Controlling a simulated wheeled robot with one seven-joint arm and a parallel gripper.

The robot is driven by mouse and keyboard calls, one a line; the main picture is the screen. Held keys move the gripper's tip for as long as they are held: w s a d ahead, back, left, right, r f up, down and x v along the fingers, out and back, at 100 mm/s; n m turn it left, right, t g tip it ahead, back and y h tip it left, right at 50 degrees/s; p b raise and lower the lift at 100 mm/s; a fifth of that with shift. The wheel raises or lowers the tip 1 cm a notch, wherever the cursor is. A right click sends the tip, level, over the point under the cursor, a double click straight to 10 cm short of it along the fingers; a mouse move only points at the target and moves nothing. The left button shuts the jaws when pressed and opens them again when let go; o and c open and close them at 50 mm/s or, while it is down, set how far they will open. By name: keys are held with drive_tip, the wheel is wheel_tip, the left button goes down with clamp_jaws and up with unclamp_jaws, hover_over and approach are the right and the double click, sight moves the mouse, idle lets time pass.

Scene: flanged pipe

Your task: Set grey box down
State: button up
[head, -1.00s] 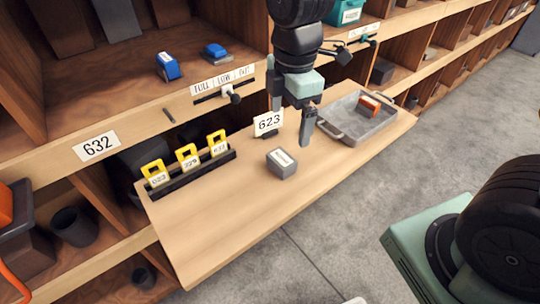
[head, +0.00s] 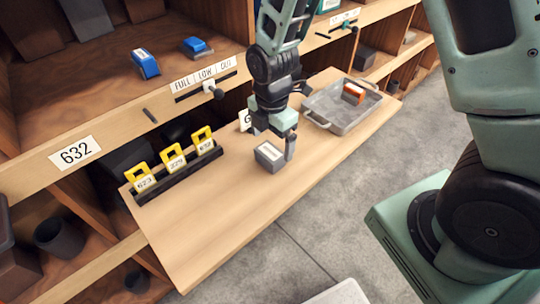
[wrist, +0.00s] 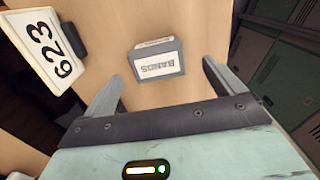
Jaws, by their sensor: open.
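The grey box (head: 269,157) stands on the wooden shelf board in the head view, with a pale label on its top. In the wrist view the grey box (wrist: 157,58) shows a label reading "BANDS" upside down and lies beyond and between the fingertips. My gripper (head: 274,146) is above and around the back of the box in the head view. In the wrist view my gripper (wrist: 165,85) has its two fingers wide apart, with clear gaps to the box. Whether a finger touches the box in the head view is hard to tell.
A grey metal tray (head: 325,121) with an orange box (head: 353,93) stands to the right. A black rack (head: 180,172) with yellow tags lies to the left. The board's front left (head: 200,230) is clear.

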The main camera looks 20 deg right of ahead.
sight(270, 151)
drive_tip(key=shift+w+a+f+p, duration=0.1)
drive_tip(key=shift+f+p, duration=0.15)
drive_tip(key=shift+f, duration=1.1)
drive_tip(key=shift+w+a+f+p, duration=0.1)
drive_tip(key=shift+f+p, duration=0.15)
drive_tip(key=shift+f, duration=1.1)
drive_tip(key=c, duration=1.2)
drive_tip(key=shift+c, duration=0.3)
drive_tip(key=shift+r, duration=0.15)
